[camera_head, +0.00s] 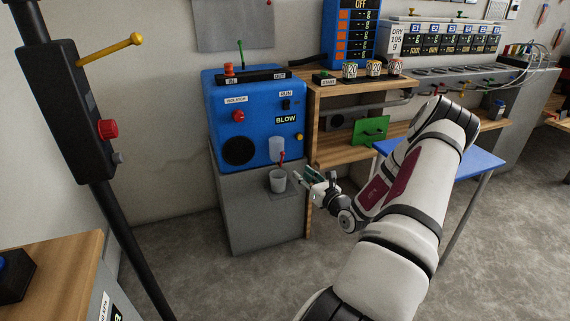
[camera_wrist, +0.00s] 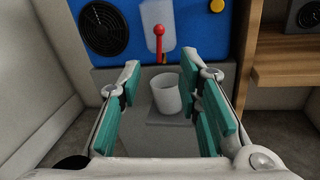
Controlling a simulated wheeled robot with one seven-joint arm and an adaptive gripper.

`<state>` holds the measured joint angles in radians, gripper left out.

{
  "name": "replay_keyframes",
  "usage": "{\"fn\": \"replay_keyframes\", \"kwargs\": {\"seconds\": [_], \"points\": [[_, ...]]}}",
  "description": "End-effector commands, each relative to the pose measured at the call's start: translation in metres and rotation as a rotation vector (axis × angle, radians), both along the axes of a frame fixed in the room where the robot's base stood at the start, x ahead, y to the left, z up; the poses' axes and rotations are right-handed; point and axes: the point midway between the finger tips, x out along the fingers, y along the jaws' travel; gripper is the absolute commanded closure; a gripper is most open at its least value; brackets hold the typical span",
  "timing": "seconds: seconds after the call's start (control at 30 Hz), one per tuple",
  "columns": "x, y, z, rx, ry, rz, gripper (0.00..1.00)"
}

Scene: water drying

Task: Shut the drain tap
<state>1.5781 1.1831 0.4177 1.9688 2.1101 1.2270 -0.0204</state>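The drain tap is a small red lever (camera_head: 282,157) under a clear bowl (camera_head: 276,146) on the front of the blue machine (camera_head: 240,92). In the wrist view the red lever (camera_wrist: 159,40) stands upright with a round knob on top, in front of the pale bowl (camera_wrist: 153,15). My gripper (camera_head: 306,176) is to the lower right of the tap in the head view. In the wrist view my gripper (camera_wrist: 160,90) is open and empty, its teal pads wide apart. The lever shows beyond the fingertips, apart from them.
A whitish cup (camera_head: 277,181) stands on a grey ledge below the tap; it also shows between my fingers in the wrist view (camera_wrist: 166,95). A wooden shelf (camera_head: 335,157) stands close on the right. A blue table (camera_head: 470,159) is further right.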

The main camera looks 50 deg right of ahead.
Motion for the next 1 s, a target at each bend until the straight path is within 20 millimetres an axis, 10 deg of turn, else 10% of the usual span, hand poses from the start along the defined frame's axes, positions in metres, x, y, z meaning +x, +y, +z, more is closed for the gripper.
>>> {"fn": "replay_keyframes", "kwargs": {"seconds": [0.5,1.0], "points": [[0.091,-0.032,-0.001,-0.002,-0.001,0.003,0.68],[0.112,-0.04,0.0,-0.001,0.001,0.003,0.68]]}}
